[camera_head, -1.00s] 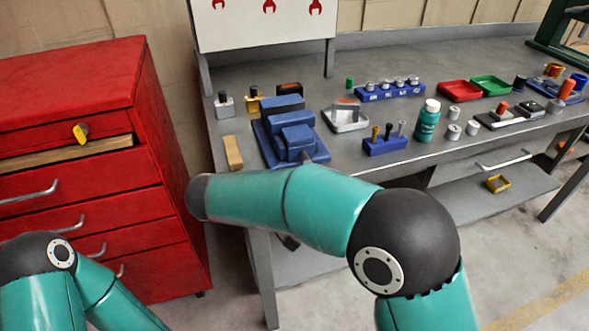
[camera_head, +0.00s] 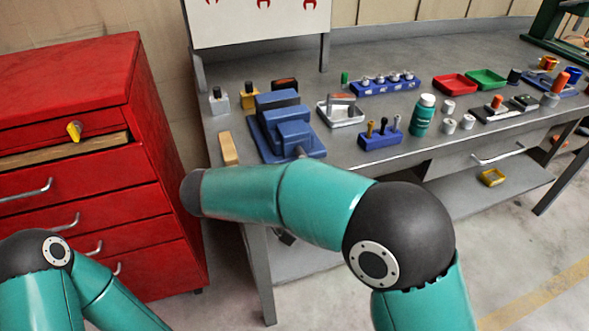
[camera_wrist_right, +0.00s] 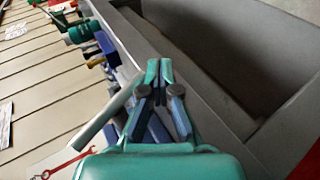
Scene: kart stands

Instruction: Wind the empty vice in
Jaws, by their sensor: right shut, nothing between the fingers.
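The blue vice (camera_head: 294,133) stands on the left end of the bench, near its front edge. I see no part held in it; the gap between its jaws is hard to make out. A small grey piece (camera_head: 299,151) shows at its front, just above my right arm; the rest of the front is hidden. My right gripper (camera_wrist_right: 158,64) is shut and empty in the right wrist view, by the bench's front edge. Blue-grey parts, perhaps the vice (camera_wrist_right: 157,132), show behind its fingers. My arm hides this gripper in the head view. My left gripper is out of view.
The red drawer cabinet (camera_head: 75,215) stands left of the bench (camera_head: 350,165). A wooden block (camera_head: 228,148) lies left of the vice. A blue tool rack (camera_head: 380,138), a metal tray (camera_head: 341,115) and a teal bottle (camera_head: 423,115) stand to its right.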

